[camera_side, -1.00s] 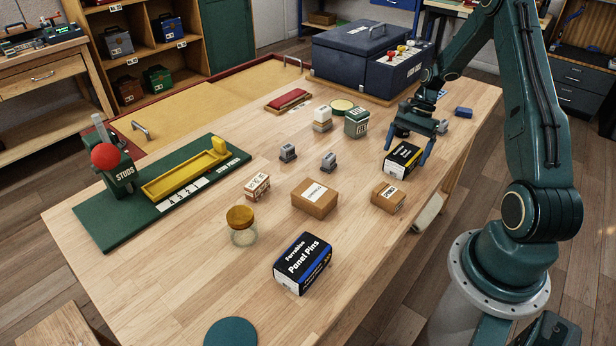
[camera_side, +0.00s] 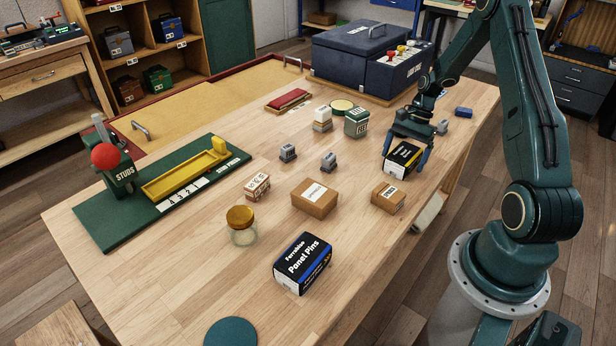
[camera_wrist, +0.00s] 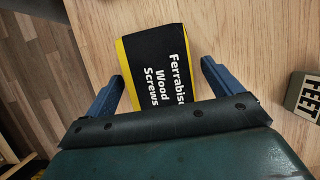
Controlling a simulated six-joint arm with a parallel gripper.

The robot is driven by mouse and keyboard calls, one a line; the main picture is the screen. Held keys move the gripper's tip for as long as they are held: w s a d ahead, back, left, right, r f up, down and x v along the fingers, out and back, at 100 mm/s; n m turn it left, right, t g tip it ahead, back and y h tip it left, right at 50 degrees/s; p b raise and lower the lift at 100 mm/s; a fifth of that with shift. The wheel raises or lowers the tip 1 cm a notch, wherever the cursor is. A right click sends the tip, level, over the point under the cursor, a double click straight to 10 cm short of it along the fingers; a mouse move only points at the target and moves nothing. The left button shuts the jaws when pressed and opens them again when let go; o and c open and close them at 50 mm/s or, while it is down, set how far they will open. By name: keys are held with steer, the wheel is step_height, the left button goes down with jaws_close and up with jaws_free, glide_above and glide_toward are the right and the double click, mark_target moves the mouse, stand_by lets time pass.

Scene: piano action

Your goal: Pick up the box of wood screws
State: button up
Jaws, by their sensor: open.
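The box of wood screws (camera_side: 402,158) is black with yellow edges and sits on the right part of the wooden workbench. In the wrist view its label on the box (camera_wrist: 154,68) reads "Ferrabist Wood Screws". My gripper (camera_side: 405,157) is low over the box, its blue fingers apart on either side of it. In the wrist view my gripper (camera_wrist: 160,82) is open, with the box between the fingers and a visible gap to the right finger. Part of the box is hidden behind the gripper body. I cannot tell whether a finger touches it.
A similar black Panel Pins box (camera_side: 302,263) stands at the front. Cardboard boxes (camera_side: 315,197) (camera_side: 388,197) and a jar (camera_side: 241,226) lie nearby. A "FEET" tin (camera_side: 357,122) stands left of the gripper; it also shows in the wrist view (camera_wrist: 305,95). A blue case (camera_side: 362,62) is behind.

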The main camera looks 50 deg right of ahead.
mark_target(405, 153)
steer(key=shift+f, duration=0.2)
stand_by(0.4)
steer(key=c, duration=1.5)
steer(key=shift+r, duration=0.1)
step_height(405, 153, up, 20)
steer(key=shift+r, duration=0.2)
